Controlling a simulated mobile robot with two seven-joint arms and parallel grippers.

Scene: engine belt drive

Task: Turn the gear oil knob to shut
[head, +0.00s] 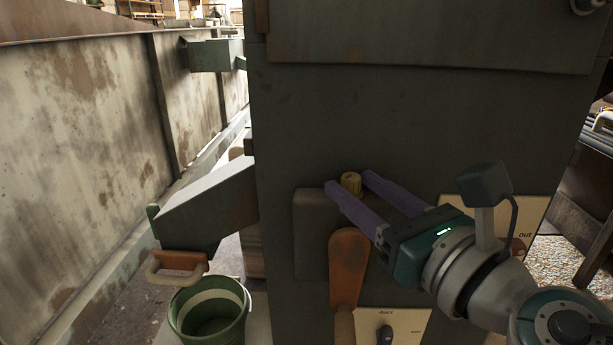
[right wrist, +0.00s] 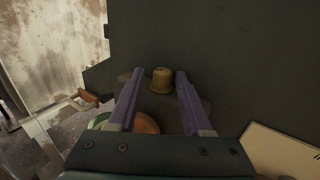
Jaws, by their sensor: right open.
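My right gripper (head: 349,182) is open, with one purple finger to each side of the knob. In the right wrist view the knob (right wrist: 161,80) stands between and just beyond the fingertips (right wrist: 158,76), with a gap on both sides. My left gripper is not in view.
An orange paddle-shaped handle (head: 348,262) hangs just below my right gripper. A black knob (head: 384,335) sits on a cream panel marked "duct" below. Another cream panel (head: 530,208) marked "out" is at right. A green bucket (head: 235,290) stands lower left.

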